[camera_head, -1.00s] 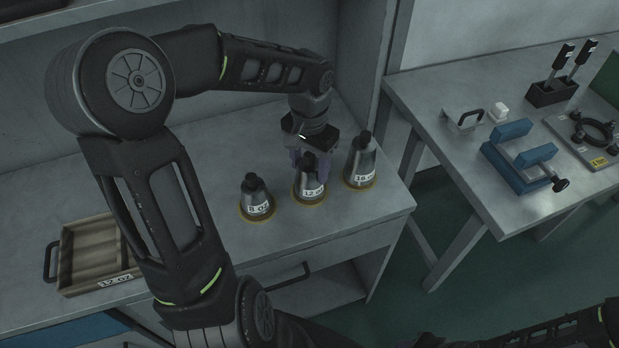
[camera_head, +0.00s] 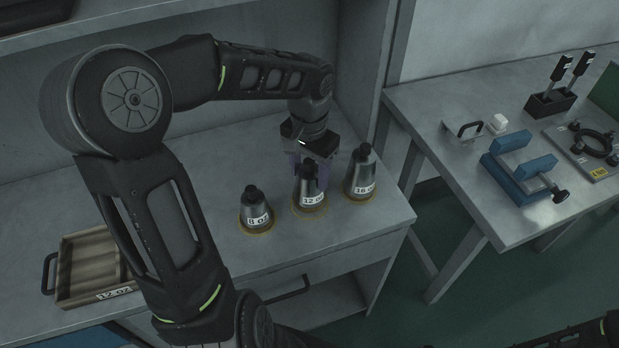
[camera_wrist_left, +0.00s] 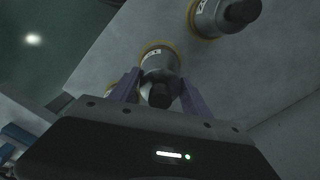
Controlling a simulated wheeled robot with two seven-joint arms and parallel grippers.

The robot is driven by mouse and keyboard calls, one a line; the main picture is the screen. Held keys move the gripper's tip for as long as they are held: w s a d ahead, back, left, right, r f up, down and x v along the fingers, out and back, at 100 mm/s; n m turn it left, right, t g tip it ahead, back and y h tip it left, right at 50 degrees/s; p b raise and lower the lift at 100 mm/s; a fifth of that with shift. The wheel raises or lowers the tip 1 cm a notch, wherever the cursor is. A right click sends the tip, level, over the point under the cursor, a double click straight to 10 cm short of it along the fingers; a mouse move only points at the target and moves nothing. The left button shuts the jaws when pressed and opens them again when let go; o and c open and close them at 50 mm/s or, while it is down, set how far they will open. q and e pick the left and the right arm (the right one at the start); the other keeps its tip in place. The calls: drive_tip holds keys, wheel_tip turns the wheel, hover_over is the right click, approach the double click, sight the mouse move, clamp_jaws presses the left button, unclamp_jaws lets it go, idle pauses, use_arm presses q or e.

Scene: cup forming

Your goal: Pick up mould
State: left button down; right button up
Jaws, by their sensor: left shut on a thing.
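Three grey, bottle-shaped moulds with dark knobs stand in a slanting row on the metal bench, each with a yellowish ring at its base. The middle mould (camera_head: 307,186), whose label seems to read 12 oz, is between the fingers of my left gripper (camera_head: 309,170), which is shut on it from above. In the left wrist view the mould (camera_wrist_left: 160,66) is upright between the two purple fingers (camera_wrist_left: 158,88). I cannot tell clearly whether its base is off the bench. The small mould (camera_head: 256,210) is to its left and the tall mould (camera_head: 361,172) to its right. My right gripper is out of view.
A wooden tray (camera_head: 72,297) labelled 12 oz lies at the bench's left. The bench's right edge is close beyond the tall mould. A second table at right holds a blue clamp (camera_head: 520,172), a black tool holder (camera_head: 548,104) and a ring fixture (camera_head: 590,150).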

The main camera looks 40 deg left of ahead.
use_arm(q)
wheel_tip(320, 180, up, 8)
drive_tip(key=shift+r, duration=0.2)
drive_tip(key=shift+r, duration=0.1)
idle(0.6)
